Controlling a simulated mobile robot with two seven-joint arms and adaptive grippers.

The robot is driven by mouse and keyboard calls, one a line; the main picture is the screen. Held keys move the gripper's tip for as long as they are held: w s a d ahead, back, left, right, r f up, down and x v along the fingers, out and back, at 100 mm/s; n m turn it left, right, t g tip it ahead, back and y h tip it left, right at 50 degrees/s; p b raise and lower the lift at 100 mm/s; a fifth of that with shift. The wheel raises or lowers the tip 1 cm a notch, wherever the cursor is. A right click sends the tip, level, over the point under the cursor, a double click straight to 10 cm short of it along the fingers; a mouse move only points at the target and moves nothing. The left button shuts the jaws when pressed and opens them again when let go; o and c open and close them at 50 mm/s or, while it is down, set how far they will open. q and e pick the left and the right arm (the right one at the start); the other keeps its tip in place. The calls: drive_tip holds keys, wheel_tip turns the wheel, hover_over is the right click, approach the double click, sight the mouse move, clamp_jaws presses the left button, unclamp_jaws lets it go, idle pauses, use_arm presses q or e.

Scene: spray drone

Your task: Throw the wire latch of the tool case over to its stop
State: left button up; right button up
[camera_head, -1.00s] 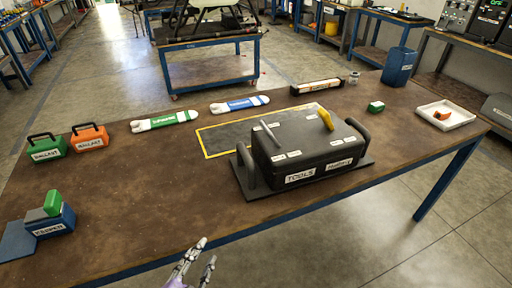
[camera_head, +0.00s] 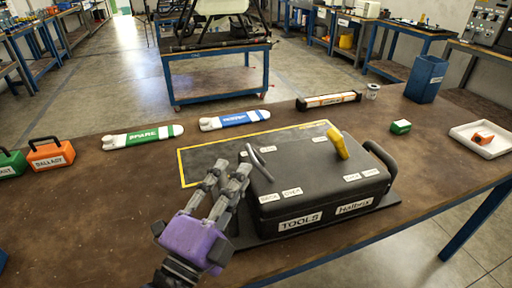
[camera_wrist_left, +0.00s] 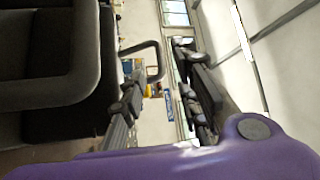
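The black tool case (camera_head: 318,185) stands on the workbench, labelled TOOLS on its front. The wire latch (camera_head: 260,162), a thin grey loop, stands up on the left part of its lid. A yellow latch or lever (camera_head: 338,143) stands up on the right part. My left gripper (camera_head: 228,174) is at the case's left end, its fingers pointing toward the wire latch, just left of it. In the left wrist view the fingers are apart with nothing between them, and a thin loop (camera_wrist_left: 158,58) shows beyond one finger. Contact cannot be told. My right gripper is out of view.
A yellow-bordered dark mat (camera_head: 205,160) lies behind the case. SPARE (camera_head: 142,136) and blue-banded (camera_head: 234,120) pieces lie at the back. An orange ballast case (camera_head: 50,155) is at left. A white tray (camera_head: 490,147) and small green block (camera_head: 400,126) are at right.

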sight(250, 151)
use_arm(q)
drive_tip(key=x, duration=0.7)
drive_tip(key=shift+w+r+p, duration=0.1)
drive_tip(key=shift+p, duration=0.2)
clamp_jaws()
